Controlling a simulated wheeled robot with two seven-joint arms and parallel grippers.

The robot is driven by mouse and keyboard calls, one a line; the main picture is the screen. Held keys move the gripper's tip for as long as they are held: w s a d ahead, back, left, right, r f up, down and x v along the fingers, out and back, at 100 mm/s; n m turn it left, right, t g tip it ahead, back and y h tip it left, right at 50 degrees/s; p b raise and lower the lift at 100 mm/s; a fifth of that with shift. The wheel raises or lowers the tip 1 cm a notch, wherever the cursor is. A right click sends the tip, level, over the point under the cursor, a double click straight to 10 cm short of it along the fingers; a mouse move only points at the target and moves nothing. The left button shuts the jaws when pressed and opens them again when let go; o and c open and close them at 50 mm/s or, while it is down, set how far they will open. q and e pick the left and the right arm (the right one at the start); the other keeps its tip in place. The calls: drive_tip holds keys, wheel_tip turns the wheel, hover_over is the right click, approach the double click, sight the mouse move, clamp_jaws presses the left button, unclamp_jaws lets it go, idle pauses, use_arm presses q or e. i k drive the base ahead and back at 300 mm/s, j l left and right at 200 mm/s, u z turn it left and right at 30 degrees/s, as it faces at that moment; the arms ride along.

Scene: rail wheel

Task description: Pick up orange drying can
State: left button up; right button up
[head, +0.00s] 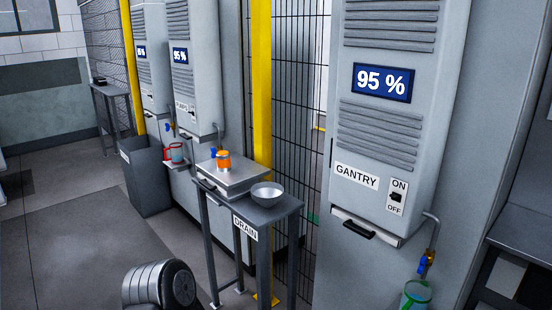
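An orange can (223,161) stands upright on a silver, flat-topped box (229,177) on the narrow grey table labelled DRAIN (277,210). The can has a paler band or base near its top and bottom edges, too small to tell. A small blue part shows just left of it. Neither of my grippers is in view. A dark ribbed part at the bottom, left of centre, looks like a link of my own arm, well apart from the can.
A metal bowl (266,195) sits on the table's front right. A grey cabinet labelled GANTRY (380,120) stands right, with a green-rimmed container (416,295) under its tap. A grey bin (148,180) and a red-and-teal cup (176,153) are left. The left floor is clear.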

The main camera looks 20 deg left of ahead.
sight(223, 158)
drive_tip(key=i+j+z, duration=0.15)
drive_tip(key=j+z, duration=0.2)
drive_tip(key=j, duration=0.25)
drive_tip(key=j+z, duration=0.35)
drive_tip(key=j, duration=0.25)
drive_tip(key=j+z, duration=0.35)
drive_tip(key=j, duration=1.3)
drive_tip(key=k+j, duration=0.1)
drive_tip(key=j, duration=0.9)
drive_tip(key=i+z, duration=0.05)
